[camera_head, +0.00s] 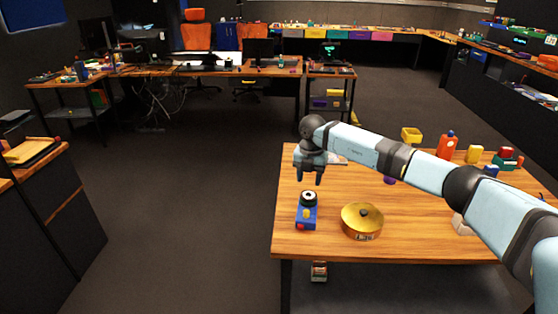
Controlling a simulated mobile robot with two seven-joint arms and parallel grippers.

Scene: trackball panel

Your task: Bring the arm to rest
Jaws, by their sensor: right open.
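My right arm reaches in from the right over the wooden table. My right gripper (310,178) hangs above the table's left part with its fingers pointing down, open and empty. A blue trackball panel (307,217) with a dark round top and small red and yellow parts stands on the table below and apart from the gripper. My left gripper is not in view.
An orange bottle (447,147), a yellow bin (411,135) and several small items stand at the table's far right. The wooden table (330,245) is bare near its front edge. Open floor lies left.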

